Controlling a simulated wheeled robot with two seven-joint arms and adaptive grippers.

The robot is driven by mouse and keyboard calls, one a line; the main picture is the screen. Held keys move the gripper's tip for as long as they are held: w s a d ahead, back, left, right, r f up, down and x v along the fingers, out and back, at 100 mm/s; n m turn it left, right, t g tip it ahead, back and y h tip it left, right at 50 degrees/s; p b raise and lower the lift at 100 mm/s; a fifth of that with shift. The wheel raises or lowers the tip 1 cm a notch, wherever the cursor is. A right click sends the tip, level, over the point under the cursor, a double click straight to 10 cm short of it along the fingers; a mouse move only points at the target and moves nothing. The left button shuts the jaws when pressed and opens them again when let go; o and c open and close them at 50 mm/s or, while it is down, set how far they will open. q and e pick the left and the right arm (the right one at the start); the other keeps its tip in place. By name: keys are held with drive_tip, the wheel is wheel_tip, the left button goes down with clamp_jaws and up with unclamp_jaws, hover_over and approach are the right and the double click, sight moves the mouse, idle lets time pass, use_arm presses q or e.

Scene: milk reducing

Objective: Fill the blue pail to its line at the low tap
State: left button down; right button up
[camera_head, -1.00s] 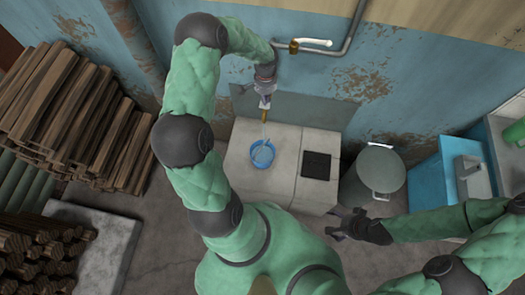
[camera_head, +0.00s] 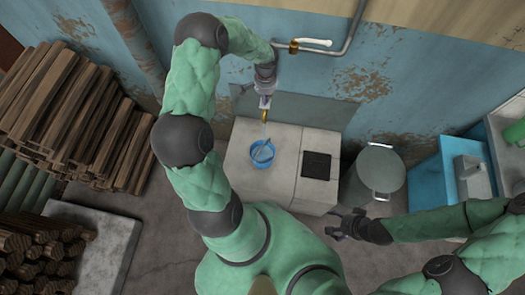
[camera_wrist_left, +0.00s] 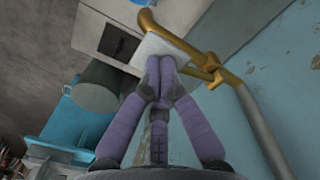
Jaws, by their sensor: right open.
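The blue pail (camera_head: 261,154) stands upright on the pale stone block, below the brass spout of the low tap (camera_head: 265,116). It seems to hold water; I cannot make out its line, and no stream shows now. My left gripper (camera_head: 265,92) is at the low tap by the wall. In the left wrist view, my left gripper (camera_wrist_left: 159,72) has its fingers together, with the tips against the tap's white lever (camera_wrist_left: 166,46), beside the brass spout (camera_wrist_left: 149,20). My right gripper (camera_head: 346,226) is open and empty, low in front of the grey bin.
The stone block (camera_head: 243,185) has a dark square grate (camera_head: 316,165) on its right. A lidded grey bin (camera_head: 378,170) stands right of it, then a blue unit (camera_head: 450,180). A wall pipe (camera_head: 348,35) carries another valve above. Stacked wood (camera_head: 70,115) fills the left.

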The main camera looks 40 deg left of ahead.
use_arm(q)
wheel_tip(320, 180, up, 7)
drive_tip(key=p, duration=0.4)
drive_tip(key=shift+r, duration=0.1)
idle(0.4)
drive_tip(key=shift+d+f, duration=0.15)
drive_tip(key=shift+f, duration=0.15)
drive_tip(key=s+d+f+h+b, duration=0.2)
drive_tip(key=d+f, duration=0.5)
drive_tip(key=d, duration=0.1)
drive_tip(key=s+d+f+h+b, duration=0.1)
drive_tip(key=s+d+f+b, duration=0.1)
drive_tip(key=d+f, duration=0.6)
drive_tip(key=s+d+f+n+h+b, duration=0.1)
drive_tip(key=s+d+f+b, duration=0.3)
drive_tip(key=s+d, duration=0.9)
wheel_tip(320, 180, down, 4)
drive_tip(key=shift+s+d+r+n+b, duration=0.1)
drive_tip(key=shift+s+d+n+b, duration=0.25)
drive_tip(key=shift+s+n, duration=0.5)
